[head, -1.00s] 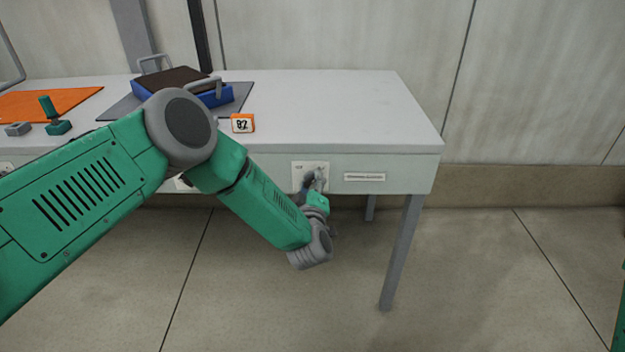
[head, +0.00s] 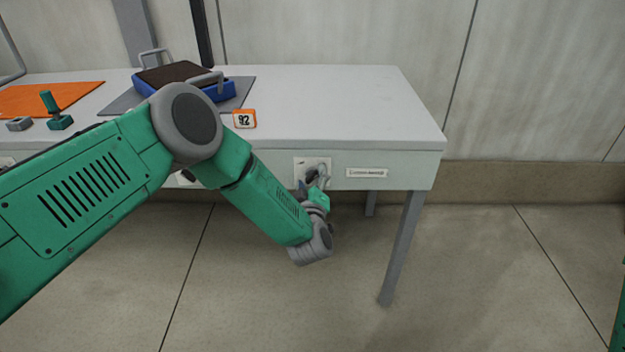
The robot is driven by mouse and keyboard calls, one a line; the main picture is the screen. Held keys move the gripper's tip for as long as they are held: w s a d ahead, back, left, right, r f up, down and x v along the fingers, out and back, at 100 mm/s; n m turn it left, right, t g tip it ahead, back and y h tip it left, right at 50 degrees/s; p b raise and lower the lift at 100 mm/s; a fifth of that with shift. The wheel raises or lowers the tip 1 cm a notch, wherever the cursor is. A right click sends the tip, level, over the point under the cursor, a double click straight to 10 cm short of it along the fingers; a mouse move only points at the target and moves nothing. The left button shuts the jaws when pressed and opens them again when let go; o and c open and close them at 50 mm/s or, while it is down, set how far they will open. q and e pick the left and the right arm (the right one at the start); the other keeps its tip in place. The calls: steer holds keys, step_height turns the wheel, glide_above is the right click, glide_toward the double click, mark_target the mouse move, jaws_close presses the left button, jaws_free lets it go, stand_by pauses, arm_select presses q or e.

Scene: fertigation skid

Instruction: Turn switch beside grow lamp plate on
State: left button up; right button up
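A white switch plate (head: 301,164) is set in the front face of the table, left of a small white label plate (head: 367,173) whose print is too small to read. My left gripper (head: 315,176) is at the switch plate, its fingers in front of it. The fingers cover the switch itself, so its position is hidden. I cannot tell whether the fingers touch it or how far apart they are. My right gripper is not in view; only a green sliver shows at the right edge.
Floor right of the table leg (head: 402,250) is clear.

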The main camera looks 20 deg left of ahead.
arm_select(q)
steer(key=shift+s+d, duration=0.1)
steer(key=v, duration=1.1)
steer(key=shift+s, duration=0.35)
steer(key=shift+d, duration=0.1)
